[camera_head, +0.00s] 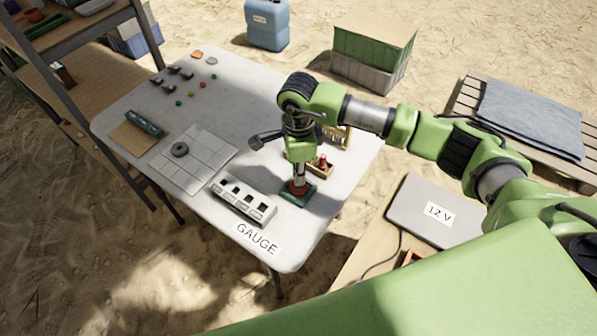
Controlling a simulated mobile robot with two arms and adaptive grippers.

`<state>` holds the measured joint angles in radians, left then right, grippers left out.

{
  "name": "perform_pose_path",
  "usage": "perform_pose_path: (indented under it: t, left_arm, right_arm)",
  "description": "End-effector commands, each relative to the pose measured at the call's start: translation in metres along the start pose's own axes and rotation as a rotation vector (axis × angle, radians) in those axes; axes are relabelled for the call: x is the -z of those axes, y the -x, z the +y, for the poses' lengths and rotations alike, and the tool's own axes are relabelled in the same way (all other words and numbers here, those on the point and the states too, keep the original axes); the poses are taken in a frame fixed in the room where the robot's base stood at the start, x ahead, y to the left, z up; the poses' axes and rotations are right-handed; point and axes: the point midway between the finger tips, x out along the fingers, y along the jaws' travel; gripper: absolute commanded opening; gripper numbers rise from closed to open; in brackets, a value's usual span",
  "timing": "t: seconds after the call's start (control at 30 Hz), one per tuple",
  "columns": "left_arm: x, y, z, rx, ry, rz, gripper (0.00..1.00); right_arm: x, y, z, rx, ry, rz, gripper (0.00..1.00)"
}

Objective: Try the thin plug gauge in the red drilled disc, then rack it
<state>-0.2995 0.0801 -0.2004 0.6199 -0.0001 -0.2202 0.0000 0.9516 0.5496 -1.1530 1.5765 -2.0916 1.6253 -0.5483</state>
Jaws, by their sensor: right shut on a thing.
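The red drilled disc (297,188) lies on a dark green square base (291,197) near the right front edge of the white table. My right gripper (299,178) points straight down directly above the disc and is shut on a slim thing, which I take as the thin plug gauge. The gauge is mostly hidden by the fingers, and I cannot tell whether its tip is in the hole. A pale block with several dark square openings (243,201) stands left of the disc, behind the GAUGE label. My left gripper is not in view.
A small wooden tray (321,171) with a red piece stands just behind the disc, near a yellow rack (345,137). Several small pieces lie at the table's back. A 12 V case (436,212) is at right.

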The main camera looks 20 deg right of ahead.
Motion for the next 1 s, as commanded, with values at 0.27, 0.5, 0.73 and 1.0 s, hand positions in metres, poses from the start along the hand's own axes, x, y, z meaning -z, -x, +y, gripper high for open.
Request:
perform_pose_path:
  t: [0.27, 0.5, 0.73, 1.0]
  left_arm:
    - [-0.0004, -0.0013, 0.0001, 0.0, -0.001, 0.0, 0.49]
    - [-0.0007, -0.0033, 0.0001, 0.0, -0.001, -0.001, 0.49]
    - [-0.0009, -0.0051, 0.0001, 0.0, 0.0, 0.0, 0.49]
    - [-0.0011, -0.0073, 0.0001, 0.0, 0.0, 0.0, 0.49]
  right_arm:
    - [0.0, -0.0013, -0.0001, 0.0, 0.0, 0.0, 0.0]
    - [0.0001, -0.0032, -0.0001, 0.0, 0.0, 0.0, 0.0]
    - [0.0001, -0.005, -0.0001, 0.0, 0.0, 0.0, 0.0]
    - [0.0001, -0.0071, -0.0001, 0.0, 0.0, 0.0, 0.0]
